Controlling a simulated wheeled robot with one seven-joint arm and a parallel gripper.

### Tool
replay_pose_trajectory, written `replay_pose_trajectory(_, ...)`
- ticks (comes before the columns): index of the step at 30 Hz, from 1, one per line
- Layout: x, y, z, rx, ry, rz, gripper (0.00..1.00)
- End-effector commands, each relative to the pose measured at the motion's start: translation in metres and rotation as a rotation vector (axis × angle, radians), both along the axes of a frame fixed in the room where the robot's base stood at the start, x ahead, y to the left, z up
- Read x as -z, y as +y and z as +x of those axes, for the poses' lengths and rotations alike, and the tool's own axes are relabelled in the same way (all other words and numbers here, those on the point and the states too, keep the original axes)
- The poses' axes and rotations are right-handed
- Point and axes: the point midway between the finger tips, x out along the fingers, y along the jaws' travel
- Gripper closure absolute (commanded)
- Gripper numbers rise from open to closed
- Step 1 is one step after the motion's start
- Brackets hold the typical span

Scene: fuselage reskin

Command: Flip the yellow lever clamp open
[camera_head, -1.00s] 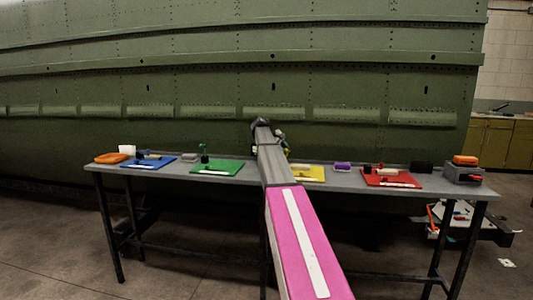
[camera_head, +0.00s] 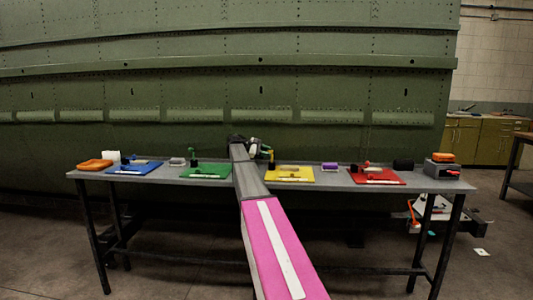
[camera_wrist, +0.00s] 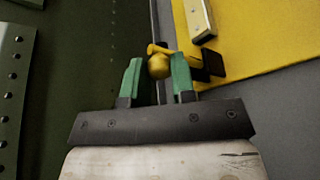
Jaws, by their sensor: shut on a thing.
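The yellow lever clamp (camera_head: 271,156) stands at the left back edge of the yellow board (camera_head: 290,175) in the head view. In the wrist view its rounded yellow end (camera_wrist: 159,68) sits between the green fingertips of my gripper (camera_wrist: 158,75), which is shut on it. A yellow arm and a dark block of the clamp show just beyond, beside the yellow board (camera_wrist: 265,45). In the head view my gripper (camera_head: 258,149) is small and close to the clamp. The clamp's lower part is mostly hidden in the wrist view.
Blue (camera_head: 134,169), green (camera_head: 208,172) and red (camera_head: 376,178) boards with clamps lie along the same grey table (camera_head: 330,183). A purple block (camera_head: 329,167) sits right of the yellow board. The green fuselage (camera_head: 220,70) rises close behind the table.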

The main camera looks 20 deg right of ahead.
Motion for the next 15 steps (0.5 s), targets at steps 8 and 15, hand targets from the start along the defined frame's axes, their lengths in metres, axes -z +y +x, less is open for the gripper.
replay_pose_trajectory(8,0.0007,0.0007,0.0003,0.001,0.002,-0.001,1.0)
replay_pose_trajectory(15,0.0007,0.0007,0.0003,0.0,0.001,0.0,0.5)
